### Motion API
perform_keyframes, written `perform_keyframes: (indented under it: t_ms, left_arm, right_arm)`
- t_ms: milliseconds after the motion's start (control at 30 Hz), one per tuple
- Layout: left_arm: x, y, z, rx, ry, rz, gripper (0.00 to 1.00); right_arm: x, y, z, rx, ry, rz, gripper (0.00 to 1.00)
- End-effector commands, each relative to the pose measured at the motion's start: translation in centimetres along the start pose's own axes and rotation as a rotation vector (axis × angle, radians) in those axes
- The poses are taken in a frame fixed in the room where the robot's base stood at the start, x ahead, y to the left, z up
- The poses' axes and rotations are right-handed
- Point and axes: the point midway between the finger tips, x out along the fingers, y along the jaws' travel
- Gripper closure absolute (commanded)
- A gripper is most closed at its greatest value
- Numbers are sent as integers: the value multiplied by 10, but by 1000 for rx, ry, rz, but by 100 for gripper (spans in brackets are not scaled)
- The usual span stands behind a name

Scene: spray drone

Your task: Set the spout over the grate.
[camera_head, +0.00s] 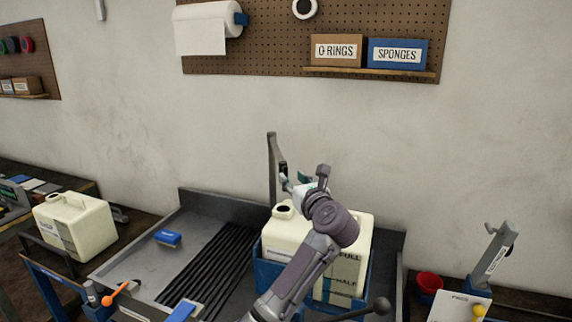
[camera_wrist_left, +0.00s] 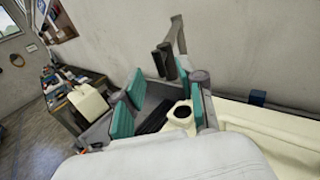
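The grate (camera_head: 212,265) is a set of dark parallel bars in the grey tray (camera_head: 192,232), left of a cream tank. A grey upright post (camera_head: 272,160) stands behind the tray; a dark cylindrical part (camera_wrist_left: 164,62), apparently the spout, hangs beside it in the left wrist view. My left gripper (camera_head: 286,180) is above the tank's mouth, close to the post. In the left wrist view my left gripper (camera_wrist_left: 163,95) has its teal pads apart with nothing between them. In the head view my arm hides part of the tank. My right gripper is not in view.
The cream tank (camera_head: 350,235) sits in a blue holder (camera_head: 268,275) beside the grate, its round mouth (camera_head: 284,210) open. A blue block (camera_head: 168,238) lies in the tray. Another cream tank (camera_head: 75,222) stands at left. A red cup (camera_head: 429,282) and grey stand (camera_head: 490,262) are at right.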

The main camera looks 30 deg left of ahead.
Motion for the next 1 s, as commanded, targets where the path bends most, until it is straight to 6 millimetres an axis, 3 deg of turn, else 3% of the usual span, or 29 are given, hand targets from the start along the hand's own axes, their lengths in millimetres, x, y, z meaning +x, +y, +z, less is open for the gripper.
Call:
perform_keyframes:
  t_ms: [100, 300, 700, 933, 1000]
  left_arm:
    - [24, 0, 5, 5, -3, 2, 60]
    - [48, -1, 2, 2, -2, 0, 60]
    - [55, -1, 0, 0, -1, -2, 60]
    - [54, -1, 0, 0, -1, -2, 99]
    - [54, 0, 0, 0, -1, -1, 100]
  right_arm:
    - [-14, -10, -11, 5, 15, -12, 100]
    - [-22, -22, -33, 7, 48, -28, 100]
    - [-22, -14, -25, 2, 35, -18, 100]
    - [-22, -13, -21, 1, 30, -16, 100]
    - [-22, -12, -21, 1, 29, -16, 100]
